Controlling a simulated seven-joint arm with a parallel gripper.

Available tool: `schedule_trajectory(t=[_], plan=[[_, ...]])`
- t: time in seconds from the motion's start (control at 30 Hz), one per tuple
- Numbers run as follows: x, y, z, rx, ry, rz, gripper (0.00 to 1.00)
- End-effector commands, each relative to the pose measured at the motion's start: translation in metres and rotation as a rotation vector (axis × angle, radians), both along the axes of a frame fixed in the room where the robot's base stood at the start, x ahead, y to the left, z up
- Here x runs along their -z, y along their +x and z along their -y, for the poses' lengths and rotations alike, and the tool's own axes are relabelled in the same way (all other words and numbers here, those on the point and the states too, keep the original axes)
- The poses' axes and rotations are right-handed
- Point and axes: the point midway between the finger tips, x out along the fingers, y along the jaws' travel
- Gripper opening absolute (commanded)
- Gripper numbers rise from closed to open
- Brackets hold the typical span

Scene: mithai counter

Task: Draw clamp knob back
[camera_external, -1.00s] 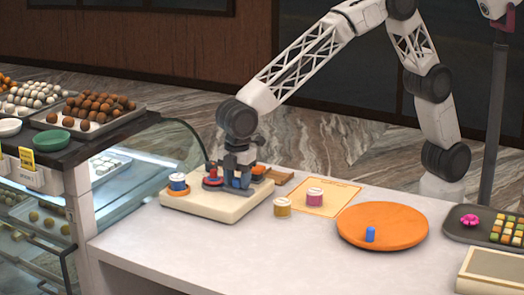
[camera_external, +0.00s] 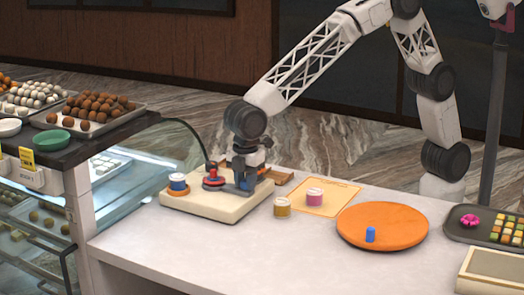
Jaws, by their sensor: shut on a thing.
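The cream fixture board (camera_external: 207,208) lies on the counter's left part. A red clamp piece (camera_external: 213,181) stands on it. To its right, my gripper (camera_external: 244,185) points down at the board's right part, shut on the clamp knob (camera_external: 248,185), which looks blue and is mostly hidden by the fingers. A white-and-blue jar (camera_external: 177,182) stands upright in an orange ring (camera_external: 176,192) at the board's left end. A bit of orange (camera_external: 263,171) shows just right of the gripper.
Yellow (camera_external: 282,207) and pink (camera_external: 314,197) jars stand to the right, the pink one on an orange mat (camera_external: 334,193). An orange disc (camera_external: 383,228) carries a blue peg (camera_external: 370,234). A glass display case (camera_external: 150,175) borders the left. The front counter is clear.

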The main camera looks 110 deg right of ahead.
Motion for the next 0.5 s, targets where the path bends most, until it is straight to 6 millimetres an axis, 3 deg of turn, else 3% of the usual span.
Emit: schedule_trajectory(t=[0.17, 0.2, 0.33, 0.5], plan=[[0.0000, -0.0037, -0.0038, -0.002, 0.001, -0.006, 0.00], [0.0000, -0.0039, -0.0039, -0.003, 0.001, -0.007, 0.34], [0.0000, -0.0032, -0.0034, -0.002, 0.001, -0.006, 0.53], [0.0001, -0.0026, -0.0026, -0.002, 0.001, -0.005, 0.53]])
